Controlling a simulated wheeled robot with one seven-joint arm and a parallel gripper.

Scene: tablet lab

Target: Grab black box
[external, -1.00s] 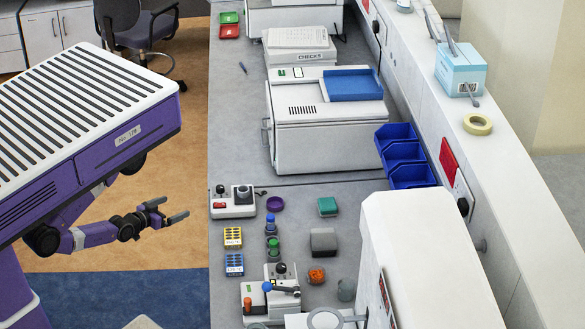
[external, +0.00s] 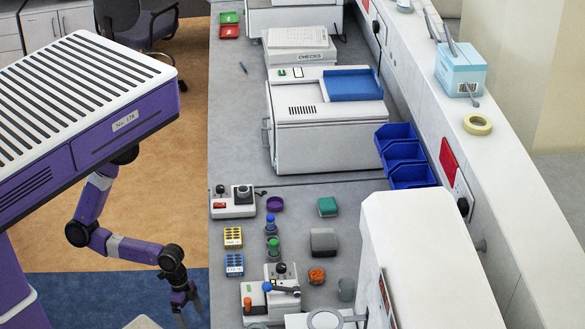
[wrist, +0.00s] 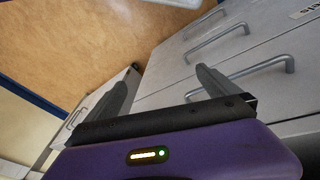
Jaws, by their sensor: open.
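I see no clearly black box. A grey box (external: 323,241) with a rounded top sits on the bench, right of the green-capped bottle (external: 273,247); I cannot tell if it is the one named. My gripper (external: 189,309) is open and empty. It hangs in front of the bench's left edge, pointing down, well left of the grey box and apart from it. In the wrist view, its two fingers (wrist: 165,84) stand apart with nothing between them, facing cabinet drawers and the floor. No box shows in that view.
Around the grey box are a teal box (external: 327,207), an orange item (external: 317,276), a purple ring (external: 275,204), and yellow (external: 233,237) and blue (external: 234,264) small boxes. A lever device (external: 270,295) stands in front. Drawer handles (wrist: 262,67) stick out near my fingers.

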